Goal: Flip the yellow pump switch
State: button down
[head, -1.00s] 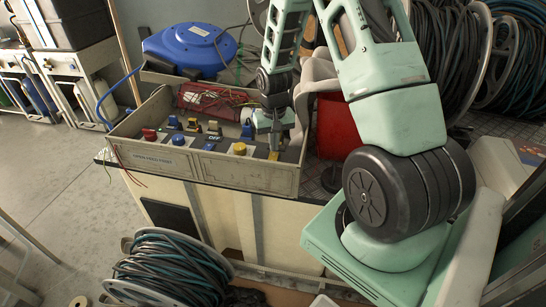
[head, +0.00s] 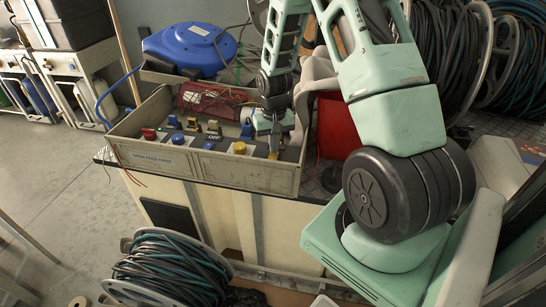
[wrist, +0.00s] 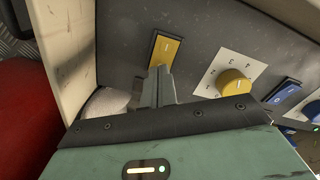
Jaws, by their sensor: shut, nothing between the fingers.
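The yellow rocker switch (wrist: 167,50) is on the grey panel in the wrist view, marked with a small line near its upper end. My gripper (wrist: 160,74) is shut and empty, with its fingertips at the lower end of the switch. I cannot tell whether they press on it. In the head view my gripper (head: 272,143) points down over the right end of the control box, and the yellow switch (head: 273,155) shows only as a small patch below it.
A round yellow knob (wrist: 234,83) and a blue rocker switch (wrist: 281,91) sit to the right of the yellow switch. The open control box (head: 215,172) has raised walls and holds several other controls and loose wires. A red bucket (head: 336,125) stands close on its right.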

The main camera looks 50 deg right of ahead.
jog(key=shift+f, duration=0.45)
jog(key=shift+r, duration=0.1)
notch_tip(320, 180, up, 7)
jog(key=p, duration=0.5)
jog(key=shift+p, duration=0.35)
dwell(0.5)
